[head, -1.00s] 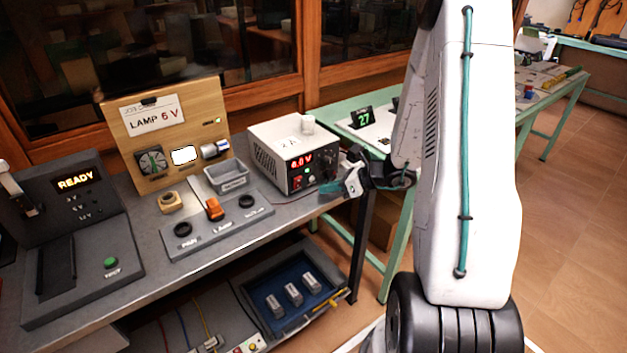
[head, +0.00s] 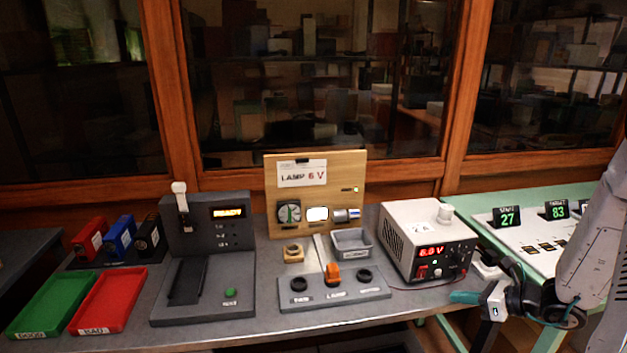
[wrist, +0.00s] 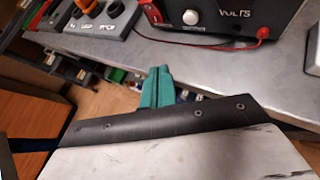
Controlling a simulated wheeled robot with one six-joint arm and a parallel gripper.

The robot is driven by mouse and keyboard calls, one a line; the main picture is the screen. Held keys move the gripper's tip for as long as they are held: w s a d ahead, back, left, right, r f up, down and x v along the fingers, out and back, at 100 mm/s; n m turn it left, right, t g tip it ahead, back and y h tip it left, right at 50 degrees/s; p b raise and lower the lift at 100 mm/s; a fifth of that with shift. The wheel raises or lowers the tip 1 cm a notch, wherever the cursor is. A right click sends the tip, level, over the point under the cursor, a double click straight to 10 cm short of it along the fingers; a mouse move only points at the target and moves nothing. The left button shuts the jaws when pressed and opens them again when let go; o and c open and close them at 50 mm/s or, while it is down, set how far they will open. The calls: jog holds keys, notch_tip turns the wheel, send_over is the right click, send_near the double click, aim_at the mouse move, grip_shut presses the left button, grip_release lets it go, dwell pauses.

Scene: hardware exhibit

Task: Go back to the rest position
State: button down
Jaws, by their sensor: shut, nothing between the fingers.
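My gripper (head: 466,297) is at the right in the head view, in front of the power supply near the bench's front edge. Its teal fingers are together and hold nothing. In the wrist view the teal fingers (wrist: 157,88) point toward the bench edge, with the lower front of the power supply (wrist: 215,18) beyond them. The power supply (head: 425,240) is a white box with a red display reading 6.0 V.
The grey bench (head: 375,308) carries a lamp panel (head: 345,170), a switch plate (head: 310,302), a READY tester (head: 205,310), and green (head: 45,303) and red (head: 108,298) trays. A green table (head: 480,200) with number displays stands right. Glass cabinets line the back.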

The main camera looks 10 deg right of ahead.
jog(key=s+a+r+n+g+h, duration=0.4)
jog(key=s+a+r+n, duration=0.4)
jog(key=s+r+n, duration=0.4)
jog(key=s+a+r+n+g+h, duration=0.4)
jog(key=s+a+r+n, duration=0.5)
jog(key=n, duration=0.9)
jog(key=shift+s+r, duration=1.45)
jog(key=shift+r, duration=0.45)
